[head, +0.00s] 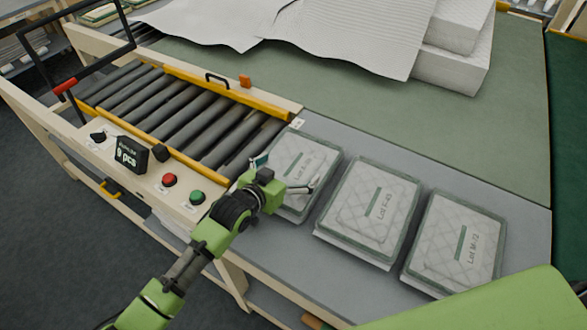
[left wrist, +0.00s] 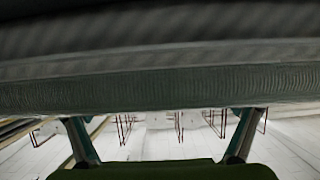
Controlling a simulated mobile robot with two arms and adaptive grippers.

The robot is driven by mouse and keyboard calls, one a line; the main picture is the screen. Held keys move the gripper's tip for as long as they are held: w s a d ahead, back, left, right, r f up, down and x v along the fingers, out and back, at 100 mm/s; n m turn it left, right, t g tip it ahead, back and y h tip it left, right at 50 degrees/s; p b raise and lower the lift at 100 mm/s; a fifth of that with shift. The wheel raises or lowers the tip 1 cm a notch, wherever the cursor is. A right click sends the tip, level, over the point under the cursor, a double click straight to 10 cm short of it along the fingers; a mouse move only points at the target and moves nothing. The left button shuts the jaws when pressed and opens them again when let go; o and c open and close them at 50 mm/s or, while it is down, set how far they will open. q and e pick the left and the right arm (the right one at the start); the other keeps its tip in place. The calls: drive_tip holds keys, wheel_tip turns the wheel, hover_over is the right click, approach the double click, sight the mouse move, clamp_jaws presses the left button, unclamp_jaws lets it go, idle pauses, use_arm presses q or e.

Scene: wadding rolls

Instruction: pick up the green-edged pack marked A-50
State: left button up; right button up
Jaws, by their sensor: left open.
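Three clear-wrapped, green-edged white packs lie flat in a row on the grey table strip. The leftmost pack (head: 303,160) has a label that is small and partly unclear, seemingly Lot A-50. The middle pack (head: 368,212) and the right pack (head: 455,245), marked M-72, carry other lots. My left gripper (head: 287,174) is open at the near-left edge of the leftmost pack, its fingers spread along that edge. In the left wrist view a grey-green edge band (left wrist: 160,90) fills the view close ahead, beyond the two spread fingers; I cannot tell whether they touch it. My right gripper is not in view.
A roller conveyor (head: 185,110) with yellow rails lies left of the packs. Its front panel has a red button (head: 169,180), a green button (head: 197,197) and a small display (head: 131,154). White wadding sheets (head: 340,30) lie at the back; the green tabletop (head: 400,115) before them is clear.

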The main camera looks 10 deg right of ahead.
use_arm(q)
drive_tip(key=c, duration=1)
